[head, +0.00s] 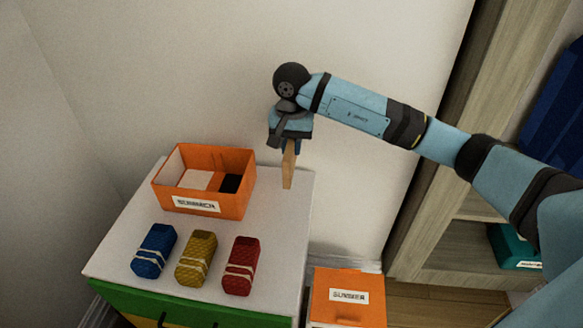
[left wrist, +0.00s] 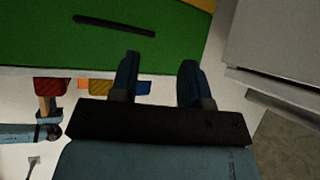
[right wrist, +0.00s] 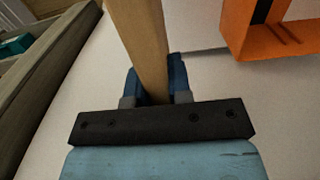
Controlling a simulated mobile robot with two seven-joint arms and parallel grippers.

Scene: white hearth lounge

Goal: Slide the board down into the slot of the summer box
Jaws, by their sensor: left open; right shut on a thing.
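My right gripper (head: 289,140) is shut on a light wooden board (head: 288,168), held upright above the right back of the white table top. The board also shows between the fingers in the right wrist view (right wrist: 140,40). An orange open box (head: 205,205) with a blurred label stands on the table, left of the board and apart from it. Inside are a white part and a dark part. A second orange box (head: 348,312) stands lower, right of the table; its label looks like SUMMER. My left gripper (left wrist: 157,70) is open and empty near a green drawer front (left wrist: 60,45).
Blue (head: 154,251), yellow (head: 197,259) and red (head: 240,266) banded bundles lie in a row in front of the upper box. A wooden shelf (head: 455,235) with a teal box (head: 514,247) stands at right. Wall closes the back.

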